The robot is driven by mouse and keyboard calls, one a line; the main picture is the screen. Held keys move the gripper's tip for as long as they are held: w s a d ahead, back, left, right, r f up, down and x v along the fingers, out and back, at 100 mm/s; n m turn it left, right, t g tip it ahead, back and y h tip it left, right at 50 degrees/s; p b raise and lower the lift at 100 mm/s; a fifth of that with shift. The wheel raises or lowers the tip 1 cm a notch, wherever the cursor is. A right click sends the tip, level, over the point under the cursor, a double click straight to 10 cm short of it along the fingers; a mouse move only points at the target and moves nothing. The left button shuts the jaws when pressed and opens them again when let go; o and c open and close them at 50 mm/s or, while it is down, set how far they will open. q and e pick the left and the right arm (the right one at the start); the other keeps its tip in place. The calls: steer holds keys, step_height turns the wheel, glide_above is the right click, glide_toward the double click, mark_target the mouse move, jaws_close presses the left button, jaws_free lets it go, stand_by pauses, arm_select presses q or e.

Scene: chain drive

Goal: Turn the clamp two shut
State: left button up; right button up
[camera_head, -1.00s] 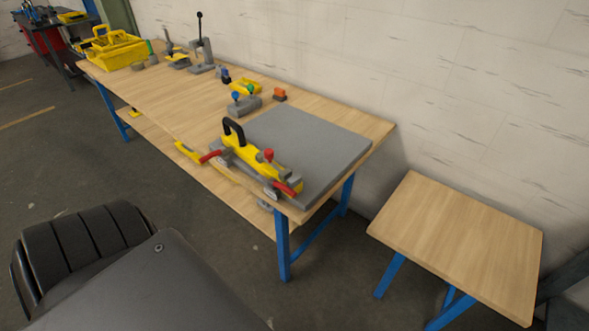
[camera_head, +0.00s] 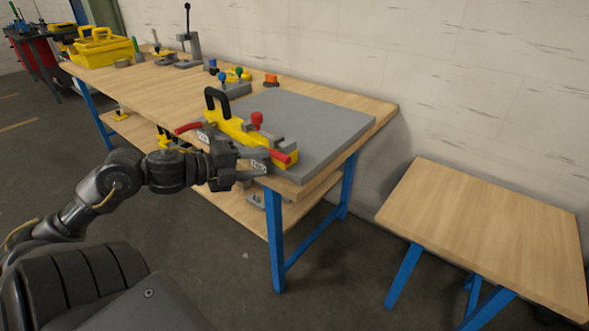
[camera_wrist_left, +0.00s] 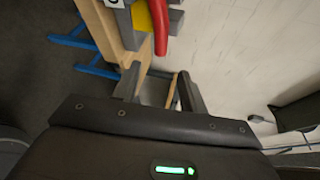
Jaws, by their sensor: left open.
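The yellow fixture (camera_head: 235,130) with a black carrying handle (camera_head: 215,104) sits along the front edge of the grey plate. A red clamp lever (camera_head: 284,157) sticks out at its right end, and another red lever (camera_head: 188,128) at its left end. I cannot read the clamp numbers clearly. My left gripper (camera_head: 252,165) is in front of the fixture's right end, close to the right lever. In the left wrist view a red lever (camera_wrist_left: 160,28) is above the open, empty fingers (camera_wrist_left: 161,88), not between them. My right gripper is not in view.
The grey plate (camera_head: 330,125) lies on the wooden workbench (camera_head: 150,85). Small coloured parts and a yellow tote (camera_head: 100,48) stand farther left. A small wooden table (camera_head: 490,225) stands at right, with a floor gap between. A lower shelf (camera_head: 240,212) is under the bench.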

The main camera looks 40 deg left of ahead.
mark_target(284, 161)
arm_select(q)
steer(key=b+x, duration=0.1)
steer(key=x, duration=0.7)
steer(key=shift+w, duration=0.15)
steer(key=shift+x, duration=1.3)
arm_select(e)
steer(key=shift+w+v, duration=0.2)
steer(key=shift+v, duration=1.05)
arm_select(q)
steer(key=shift+c, duration=0.3)
jaws_close()
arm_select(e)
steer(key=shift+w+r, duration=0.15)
